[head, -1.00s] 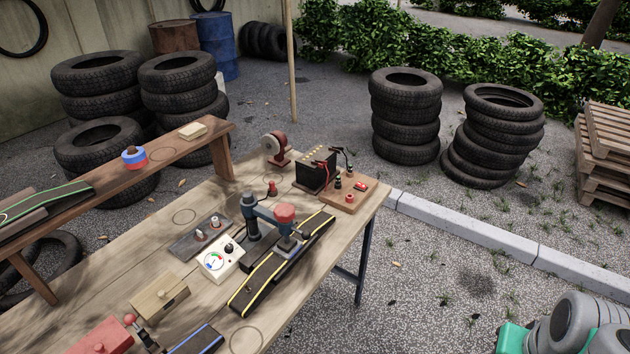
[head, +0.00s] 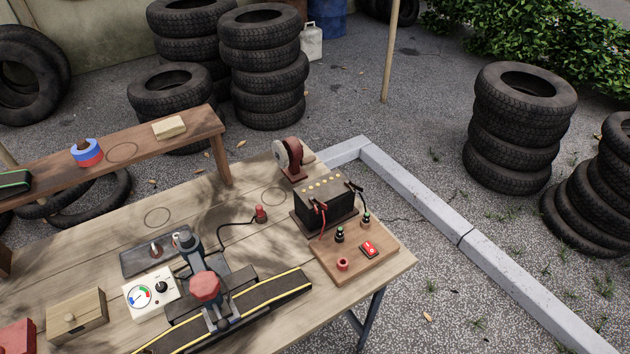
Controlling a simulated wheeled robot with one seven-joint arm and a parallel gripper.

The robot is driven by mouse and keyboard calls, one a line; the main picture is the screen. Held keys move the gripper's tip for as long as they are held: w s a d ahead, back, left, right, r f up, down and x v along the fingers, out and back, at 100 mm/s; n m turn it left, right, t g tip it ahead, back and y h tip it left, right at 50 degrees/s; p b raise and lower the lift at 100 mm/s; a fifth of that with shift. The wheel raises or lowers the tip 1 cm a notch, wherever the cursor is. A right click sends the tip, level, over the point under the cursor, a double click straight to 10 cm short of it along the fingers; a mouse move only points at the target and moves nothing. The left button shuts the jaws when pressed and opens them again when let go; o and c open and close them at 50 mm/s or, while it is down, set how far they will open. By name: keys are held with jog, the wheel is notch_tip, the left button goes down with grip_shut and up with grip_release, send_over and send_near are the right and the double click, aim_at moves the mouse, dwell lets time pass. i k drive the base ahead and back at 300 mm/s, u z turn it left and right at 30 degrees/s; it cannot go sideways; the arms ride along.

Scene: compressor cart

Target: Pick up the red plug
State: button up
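A small red plug (head: 261,214) stands on the wooden workbench (head: 180,215), left of the black battery. A black cable runs from beside it toward the grey and red-topped device on the bench. A wooden board (head: 385,262) at the bench's right end carries a red ring-shaped socket (head: 343,264), a red switch (head: 368,249) and two dark posts. My gripper is not in the head view.
The battery (head: 325,208) with red and black clamps and a grinder wheel (head: 289,158) stand near the plug. A meter box (head: 150,293) and a yellow-edged belt track (head: 275,290) lie nearer. A raised shelf (head: 120,150) runs along the back left. Bare bench surrounds the plug.

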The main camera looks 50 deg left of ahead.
aim_at(260, 214)
jog(key=i, duration=1.15)
jog(key=u, duration=3.95)
jog(key=i, duration=0.5)
jog(key=u, duration=0.1)
